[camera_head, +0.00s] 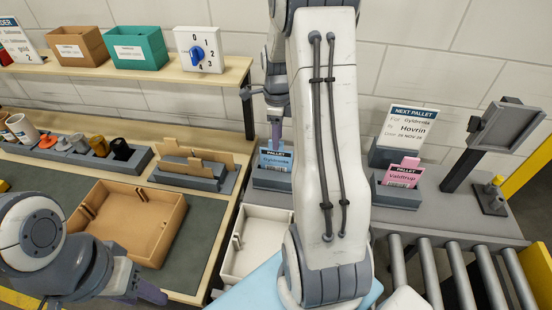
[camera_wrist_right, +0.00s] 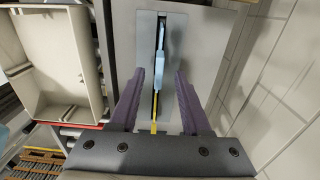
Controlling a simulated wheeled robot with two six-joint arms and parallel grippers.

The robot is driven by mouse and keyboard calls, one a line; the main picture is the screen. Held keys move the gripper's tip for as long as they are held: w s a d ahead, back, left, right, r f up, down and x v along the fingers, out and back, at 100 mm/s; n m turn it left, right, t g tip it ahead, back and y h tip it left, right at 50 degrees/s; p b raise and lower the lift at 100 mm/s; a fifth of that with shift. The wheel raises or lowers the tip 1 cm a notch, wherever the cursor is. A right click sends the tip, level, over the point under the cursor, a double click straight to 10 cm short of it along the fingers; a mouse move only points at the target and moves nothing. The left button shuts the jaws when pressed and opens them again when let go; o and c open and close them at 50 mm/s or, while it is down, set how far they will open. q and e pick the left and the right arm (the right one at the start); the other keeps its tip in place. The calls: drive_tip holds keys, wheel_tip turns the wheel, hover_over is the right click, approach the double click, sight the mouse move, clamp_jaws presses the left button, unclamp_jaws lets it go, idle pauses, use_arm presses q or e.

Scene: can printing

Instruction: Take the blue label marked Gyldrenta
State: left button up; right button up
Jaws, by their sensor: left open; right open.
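The blue label marked Gyldrenta (camera_head: 276,161) stands upright in its grey holder (camera_head: 272,180), behind my right arm in the head view. In the right wrist view the blue label (camera_wrist_right: 161,68) shows edge-on in the holder's narrow slot. My right gripper (camera_wrist_right: 160,74) is open and points down at it, with one purple finger on each side and visible gaps between. In the head view the right gripper (camera_head: 276,133) is just above the label. My left gripper (camera_head: 150,292) is open and empty by the cardboard tray at lower left.
A pink label marked Valdtrup (camera_head: 403,176) stands in a holder to the right, before a "Next pallet" sign (camera_head: 408,127). A white tray (camera_head: 245,262) and a cardboard tray (camera_head: 172,225) lie left of my right arm. Rollers (camera_head: 430,275) are at lower right.

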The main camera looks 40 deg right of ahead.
sight(276, 154)
drive_tip(key=shift+f, duration=0.9)
drive_tip(key=f+p, duration=0.1)
drive_tip(key=f, duration=0.1)
drive_tip(key=f+p, duration=0.1)
drive_tip(key=f, duration=0.1)
drive_tip(key=shift+a+f, duration=0.2)
drive_tip(key=shift+f, duration=0.5)
clamp_jaws()
